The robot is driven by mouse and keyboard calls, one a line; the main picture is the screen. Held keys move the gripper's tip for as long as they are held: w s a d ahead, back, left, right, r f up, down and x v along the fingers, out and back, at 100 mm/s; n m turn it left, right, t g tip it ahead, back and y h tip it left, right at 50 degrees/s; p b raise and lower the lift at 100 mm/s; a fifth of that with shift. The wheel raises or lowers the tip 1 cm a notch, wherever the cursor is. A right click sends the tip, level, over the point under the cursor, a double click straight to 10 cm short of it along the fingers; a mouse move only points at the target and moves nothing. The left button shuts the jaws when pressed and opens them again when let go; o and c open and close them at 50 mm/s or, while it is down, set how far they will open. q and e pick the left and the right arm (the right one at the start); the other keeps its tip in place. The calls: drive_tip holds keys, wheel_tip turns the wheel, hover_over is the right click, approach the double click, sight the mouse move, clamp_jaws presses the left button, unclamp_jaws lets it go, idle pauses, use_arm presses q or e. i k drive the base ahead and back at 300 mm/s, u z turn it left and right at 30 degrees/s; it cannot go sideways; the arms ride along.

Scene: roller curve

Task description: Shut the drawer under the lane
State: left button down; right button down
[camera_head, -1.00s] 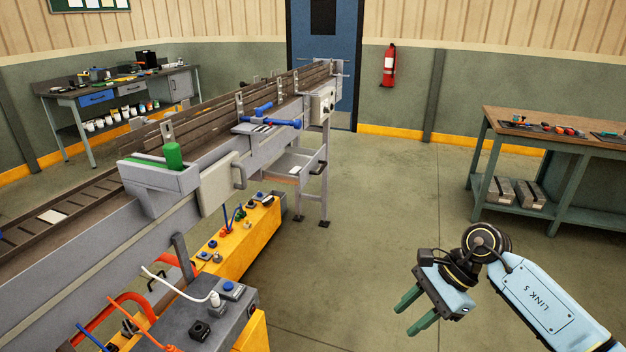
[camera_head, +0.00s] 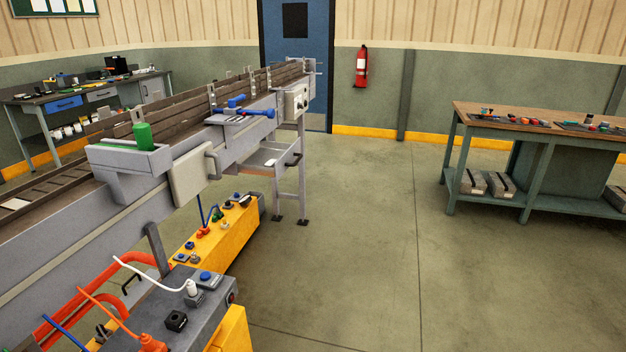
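The lane (camera_head: 75,220) runs from the front left to the back, near the blue door. Under its far part is a grey drawer (camera_head: 262,169), standing out from the lane's side with its open top and a pale item inside showing. A dark handle (camera_head: 294,160) is on its right-hand front. The drawer is well ahead of me, and nothing of mine touches it. Neither of my grippers is in view.
A light grey hatch (camera_head: 190,180) with a handle sticks out from the lane's near side. Below are a yellow cabinet (camera_head: 232,238) and a grey control box (camera_head: 205,305) with cables. A workbench (camera_head: 535,115) stands at the right. The floor (camera_head: 370,230) between is clear.

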sight(252, 162)
drive_tip(key=z, duration=0.15)
drive_tip(key=k, duration=0.3)
drive_tip(key=z, duration=0.75)
drive_tip(key=i, duration=1.9)
drive_tip(key=u, duration=1.6)
drive_tip(key=i, duration=1.1)
drive_tip(key=u, duration=1.1)
